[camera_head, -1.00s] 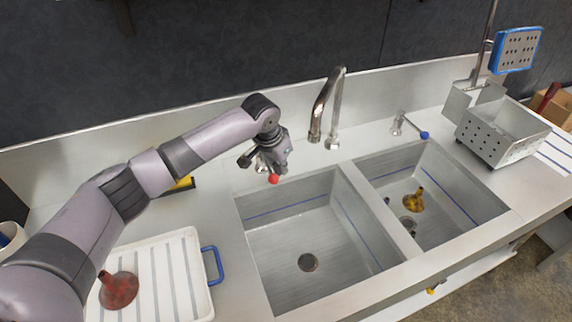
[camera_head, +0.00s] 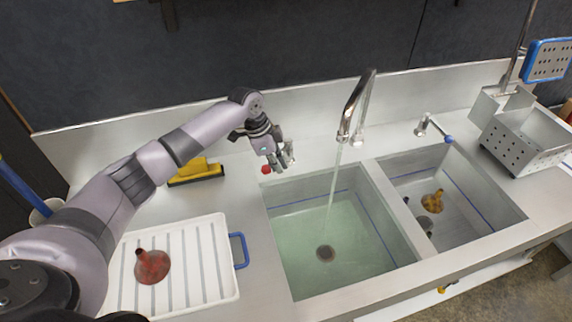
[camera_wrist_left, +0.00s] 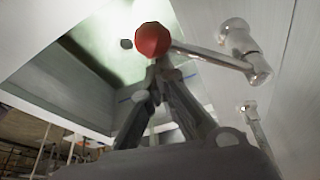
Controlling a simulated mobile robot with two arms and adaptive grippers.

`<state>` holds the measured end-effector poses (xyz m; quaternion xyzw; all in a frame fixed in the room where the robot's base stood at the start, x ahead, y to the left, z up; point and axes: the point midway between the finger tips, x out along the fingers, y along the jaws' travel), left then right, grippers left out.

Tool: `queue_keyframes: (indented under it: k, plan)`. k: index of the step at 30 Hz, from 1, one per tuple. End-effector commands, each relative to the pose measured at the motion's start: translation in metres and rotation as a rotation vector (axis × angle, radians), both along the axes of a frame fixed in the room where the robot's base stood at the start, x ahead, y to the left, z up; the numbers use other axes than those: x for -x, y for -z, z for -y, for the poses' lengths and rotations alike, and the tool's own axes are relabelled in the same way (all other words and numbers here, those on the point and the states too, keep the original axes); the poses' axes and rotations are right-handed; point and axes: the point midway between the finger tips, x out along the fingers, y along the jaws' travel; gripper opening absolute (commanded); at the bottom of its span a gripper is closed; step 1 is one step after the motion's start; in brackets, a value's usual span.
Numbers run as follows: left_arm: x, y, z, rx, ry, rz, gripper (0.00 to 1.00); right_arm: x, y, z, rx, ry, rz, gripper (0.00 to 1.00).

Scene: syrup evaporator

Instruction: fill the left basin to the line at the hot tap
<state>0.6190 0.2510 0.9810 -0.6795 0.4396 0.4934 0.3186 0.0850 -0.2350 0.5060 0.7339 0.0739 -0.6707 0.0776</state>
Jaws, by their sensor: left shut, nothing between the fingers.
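The left basin (camera_head: 290,248) holds clear greenish water, and its drain (camera_head: 325,253) shows through. A blue line (camera_head: 308,202) runs on its walls, visible above the water. A stream (camera_head: 332,185) falls from the chrome spout (camera_head: 355,105) into this basin. The hot tap has a red knob (camera_head: 266,169) at the basin's back left corner. In the wrist view the red knob (camera_wrist_left: 152,39) ends a chrome lever (camera_wrist_left: 210,56). My left gripper (camera_head: 279,165) is shut and empty beside the knob; its fingertips (camera_wrist_left: 160,70) appear close to it. Contact cannot be told. My right gripper is out of view.
The right basin (camera_head: 465,215) has no visible water and holds a yellow funnel (camera_head: 433,202). A blue-tipped tap (camera_head: 435,130) stands behind it. A white drainboard (camera_head: 205,290) with a red funnel (camera_head: 152,266) and a yellow-black tool (camera_head: 197,171) lie left. A perforated metal box (camera_head: 520,140) stands right.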

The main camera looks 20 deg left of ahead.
Motion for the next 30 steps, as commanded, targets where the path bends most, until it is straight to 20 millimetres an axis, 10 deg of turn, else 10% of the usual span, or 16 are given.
queue_keyframes:
  k: [30]
  plan:
    - [0.001,-0.004,-0.018,-0.002,0.005,0.001,0.0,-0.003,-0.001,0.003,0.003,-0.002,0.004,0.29]
